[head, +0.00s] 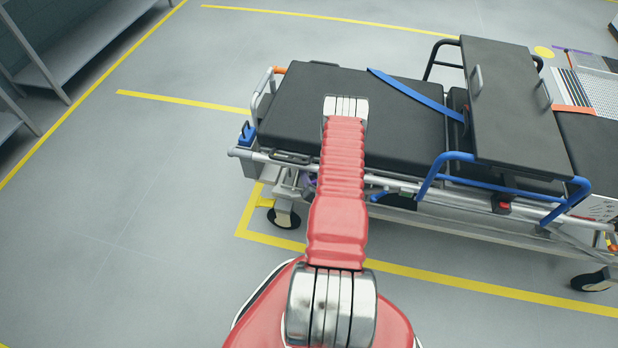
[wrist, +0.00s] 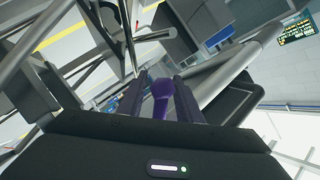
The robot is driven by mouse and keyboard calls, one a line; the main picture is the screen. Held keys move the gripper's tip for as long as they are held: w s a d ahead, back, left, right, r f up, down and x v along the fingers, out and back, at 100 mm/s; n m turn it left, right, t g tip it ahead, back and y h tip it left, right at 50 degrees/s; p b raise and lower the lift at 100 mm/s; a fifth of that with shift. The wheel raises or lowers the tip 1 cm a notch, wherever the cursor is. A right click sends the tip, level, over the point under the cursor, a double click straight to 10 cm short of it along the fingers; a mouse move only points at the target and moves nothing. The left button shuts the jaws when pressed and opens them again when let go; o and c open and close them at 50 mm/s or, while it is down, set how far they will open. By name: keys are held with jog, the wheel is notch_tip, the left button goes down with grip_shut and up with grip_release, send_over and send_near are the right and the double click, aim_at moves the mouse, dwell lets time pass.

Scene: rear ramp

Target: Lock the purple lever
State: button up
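The purple lever (wrist: 162,92) shows in the wrist view, its rounded head between the two dark fingers of my gripper (wrist: 158,97). The fingers are apart, one on each side of the lever, with a visible gap on the left; contact on the right is hard to tell. The lever's lower part is hidden behind the gripper body. In the head view a small purple bit (head: 312,181) shows beside my red arm, under the near rail of the stretcher (head: 290,110). My gripper is hidden there behind the arm and the stretcher.
Grey metal tubes (wrist: 225,75) of the stretcher frame run close around my gripper. In the head view a blue side rail (head: 470,190) and a raised black panel (head: 510,100) stand to the right. Open grey floor lies left of the stretcher, with shelves (head: 60,50) beyond.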

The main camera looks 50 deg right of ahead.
grip_shut()
dwell(0.3)
dwell(0.3)
